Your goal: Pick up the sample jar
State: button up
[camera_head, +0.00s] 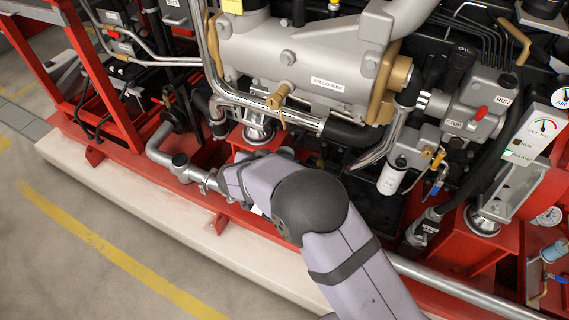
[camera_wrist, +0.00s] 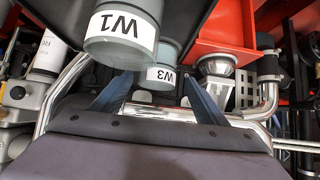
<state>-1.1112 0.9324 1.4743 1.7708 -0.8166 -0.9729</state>
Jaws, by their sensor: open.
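Two grey cylindrical jars with white labels show in the camera_wrist view: a larger-looking one marked W1 (camera_wrist: 125,28) at the top, and one marked W3 (camera_wrist: 162,75) lower and to its right. I cannot tell which is the sample jar. My gripper (camera_wrist: 157,88) is open, its two dark blue fingers pointing toward the jars. W3 appears in the gap between the fingertips, and W1 appears above the left finger. I cannot tell whether either jar touches a finger. In the camera_head view my arm hides my gripper and the jars.
The silver air cooler (camera_head: 310,65) and its pipes stand behind my arm. A white filter (camera_head: 392,180) hangs to the right. A metal mount (camera_wrist: 215,67) and bent pipe (camera_wrist: 268,95) are close to the right finger. The red frame (camera_head: 110,145) runs along the front; the floor is open.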

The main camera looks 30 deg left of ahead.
aim_at(288, 152)
jog(key=shift+w+d+r+x, duration=0.1)
jog(key=shift+x, duration=1.1)
jog(key=shift+w+d+r+x, duration=0.1)
jog(key=shift+x, duration=1.15)
jog(key=shift+w+r+x, duration=0.1)
jog(key=shift+x, duration=1.1)
jog(key=c, duration=1.3)
jog(key=shift+s+r, duration=0.1)
jog(key=shift+r, duration=0.1)
jog(key=shift+s+r, duration=0.15)
jog(key=shift+r, duration=0.3)
notch_tip(288, 152, up, 6)
jog(key=s+b, duration=0.1)
jog(key=s, duration=1.8)
jog(key=shift+s+f, duration=0.1)
jog(key=shift+s, duration=0.2)
